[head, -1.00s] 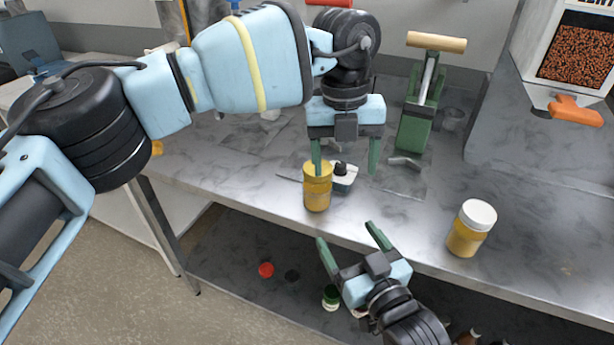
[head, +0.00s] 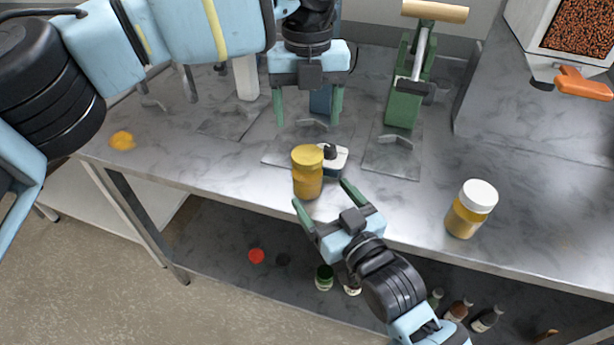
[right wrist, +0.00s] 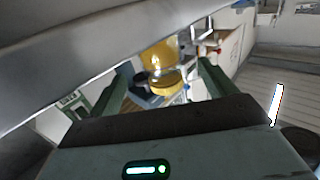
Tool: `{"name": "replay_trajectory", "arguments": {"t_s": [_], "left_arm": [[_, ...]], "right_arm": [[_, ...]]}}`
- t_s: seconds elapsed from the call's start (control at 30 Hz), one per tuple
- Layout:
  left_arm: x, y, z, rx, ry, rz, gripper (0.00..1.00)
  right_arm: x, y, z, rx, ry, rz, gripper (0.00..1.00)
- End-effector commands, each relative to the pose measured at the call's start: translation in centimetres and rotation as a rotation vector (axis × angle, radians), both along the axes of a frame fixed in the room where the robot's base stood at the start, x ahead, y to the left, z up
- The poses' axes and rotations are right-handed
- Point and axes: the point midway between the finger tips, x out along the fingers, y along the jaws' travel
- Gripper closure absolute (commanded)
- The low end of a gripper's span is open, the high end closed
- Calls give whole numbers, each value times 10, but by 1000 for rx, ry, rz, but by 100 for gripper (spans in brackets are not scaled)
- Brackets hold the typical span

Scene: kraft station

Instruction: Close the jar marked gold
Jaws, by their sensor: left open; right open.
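A jar with yellow contents and a gold-yellow lid (head: 307,172) stands upright near the table's front edge. The lid sits on top; I cannot tell how tightly it is seated. The right wrist view also shows this jar (right wrist: 160,56) between the fingers, beyond their tips. No readable marking shows on it. My left gripper (head: 308,118) is open and empty, behind and above the jar. My right gripper (head: 323,195) is open and empty, in front of the jar at the table edge, with its fingers pointing towards it. I cannot tell whether they touch it.
A white-lidded jar (head: 471,208) stands to the right. A small dark-topped white bottle (head: 334,160) is just behind the gold-lidded jar. A green lever press (head: 410,85) stands behind. A yellow lump (head: 122,141) lies at left. The lower shelf holds a red lid (head: 256,256) and bottles.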

Motion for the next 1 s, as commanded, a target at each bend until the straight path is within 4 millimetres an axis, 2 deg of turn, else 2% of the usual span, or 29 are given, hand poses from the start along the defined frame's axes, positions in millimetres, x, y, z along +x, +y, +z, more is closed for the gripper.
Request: {"name": "replay_trajectory", "arguments": {"t_s": [0.5, 0.93, 1.0], "left_arm": [[0, 0, 0, 0, 0, 0, 30], [0, 0, 0, 0, 0, 0, 30], [0, 0, 0, 0, 0, 0, 30]], "right_arm": [[57, 31, 1, 0, -1, 0, 17], [64, 34, 0, 0, 0, 0, 17], [64, 34, 0, 0, -1, 0, 23]]}}
